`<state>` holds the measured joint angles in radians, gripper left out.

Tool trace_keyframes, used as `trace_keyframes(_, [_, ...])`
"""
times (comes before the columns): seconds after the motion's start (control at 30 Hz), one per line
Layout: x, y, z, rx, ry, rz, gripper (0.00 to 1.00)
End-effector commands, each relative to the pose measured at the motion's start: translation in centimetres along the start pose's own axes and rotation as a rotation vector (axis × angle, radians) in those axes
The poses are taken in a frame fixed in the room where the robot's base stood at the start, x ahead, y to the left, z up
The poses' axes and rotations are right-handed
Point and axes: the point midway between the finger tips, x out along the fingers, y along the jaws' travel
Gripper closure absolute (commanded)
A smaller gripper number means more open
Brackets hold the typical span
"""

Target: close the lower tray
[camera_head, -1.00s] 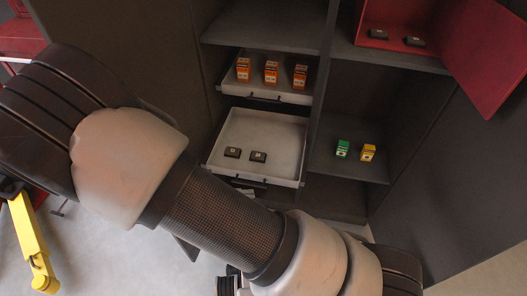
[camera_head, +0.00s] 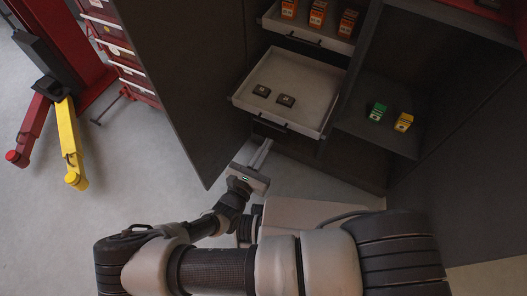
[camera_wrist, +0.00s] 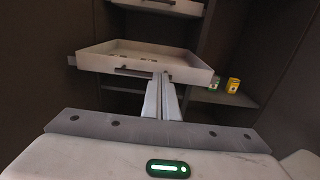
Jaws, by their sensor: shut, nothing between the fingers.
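The lower tray (camera_head: 308,84) is a shallow pale drawer pulled out of the dark cabinet, with two small dark items (camera_head: 274,95) lying in it. Its front wall with a dark handle (camera_head: 272,123) faces me. The tray also shows in the wrist view (camera_wrist: 194,72), ahead of the fingers. My gripper (camera_head: 265,143) is shut and empty, its fingers pointing at the tray front from just in front of and below it. In the wrist view the fingertips (camera_wrist: 162,76) overlap the tray front right of the handle (camera_wrist: 132,71). I cannot tell whether they touch it.
The upper tray (camera_head: 306,34) with orange boxes (camera_head: 317,14) is also out. Green (camera_head: 377,111) and yellow (camera_head: 403,122) boxes stand on a shelf at right. An open cabinet door (camera_head: 185,80) stands at left. A yellow lift arm (camera_head: 70,145) is farther left over clear floor.

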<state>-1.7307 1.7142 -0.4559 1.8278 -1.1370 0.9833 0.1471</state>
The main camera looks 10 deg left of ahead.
Motion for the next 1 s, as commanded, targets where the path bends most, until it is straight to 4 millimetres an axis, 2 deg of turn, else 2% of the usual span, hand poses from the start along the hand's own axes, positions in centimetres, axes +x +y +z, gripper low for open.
trace_keyframes(0.03, [1.3,-0.2,-0.1,-0.001,-0.003,-0.004,1.0])
trace_keyframes(0.2, [4.9,-0.2,-0.1,-0.002,-0.003,-0.004,1.0])
trace_keyframes(0.43, [8.2,-0.1,-0.1,0.001,-0.001,-0.002,1.0])
trace_keyframes(0.63, [9.2,-0.1,0.0,0.001,0.0,-0.001,1.0])
trace_keyframes(1.0, [9.2,-0.1,0.0,0.002,0.001,-0.002,1.0])
